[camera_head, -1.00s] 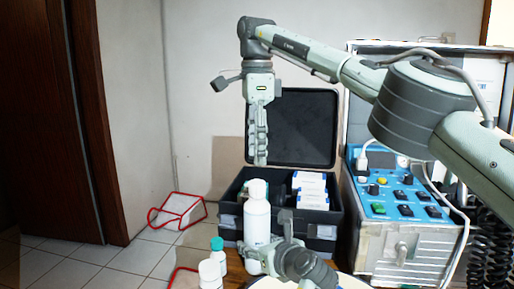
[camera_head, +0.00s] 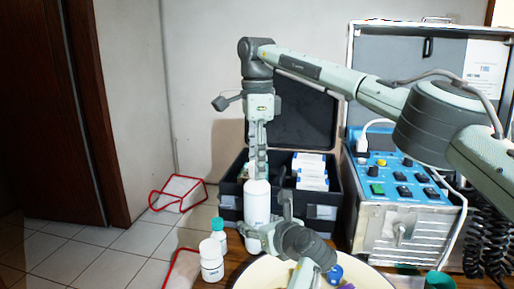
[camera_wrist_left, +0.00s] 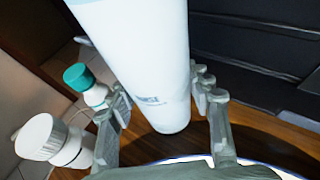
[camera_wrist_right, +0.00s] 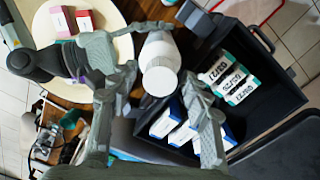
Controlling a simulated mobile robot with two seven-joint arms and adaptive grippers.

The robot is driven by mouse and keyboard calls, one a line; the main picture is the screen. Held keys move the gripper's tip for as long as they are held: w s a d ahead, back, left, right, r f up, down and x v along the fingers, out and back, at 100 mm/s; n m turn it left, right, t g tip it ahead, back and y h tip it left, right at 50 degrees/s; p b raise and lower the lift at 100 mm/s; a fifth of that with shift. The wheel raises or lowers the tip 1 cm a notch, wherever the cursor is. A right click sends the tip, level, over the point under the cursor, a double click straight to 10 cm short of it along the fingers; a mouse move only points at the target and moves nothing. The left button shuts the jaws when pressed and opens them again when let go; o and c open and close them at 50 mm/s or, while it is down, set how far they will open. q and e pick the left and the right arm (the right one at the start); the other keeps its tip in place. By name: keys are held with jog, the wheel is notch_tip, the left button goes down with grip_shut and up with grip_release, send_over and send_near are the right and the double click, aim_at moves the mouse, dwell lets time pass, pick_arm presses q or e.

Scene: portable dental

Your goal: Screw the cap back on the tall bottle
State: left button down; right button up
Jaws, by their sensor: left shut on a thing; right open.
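The tall white bottle (camera_head: 257,205) stands upright at the table's edge; it also shows in the left wrist view (camera_wrist_left: 145,60). My left gripper (camera_head: 264,232) is shut on its lower body, one finger on each side in the left wrist view (camera_wrist_left: 165,105). The white cap (camera_wrist_right: 160,81) sits on top of the bottle in the right wrist view; whether it is tight cannot be told. My right gripper (camera_head: 257,172) points straight down over the bottle top. Its fingers are open on either side of the cap (camera_wrist_right: 160,77), with gaps visible. In the head view the fingertips hide the cap.
A small teal-capped bottle (camera_head: 218,236) and a white-capped bottle (camera_head: 211,262) stand left of the tall bottle. An open black case (camera_head: 325,212) with boxes is behind. A blue control unit (camera_head: 400,185) stands right. A round cream tray (camera_head: 262,275) is in front.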

jog(key=shift+f, duration=0.2)
grip_shut()
jog(key=m, duration=0.6)
jog(key=shift+m, duration=0.4)
jog(key=m, duration=0.8)
jog(key=shift+m, duration=0.3)
jog(key=shift+o, duration=0.7)
grip_release()
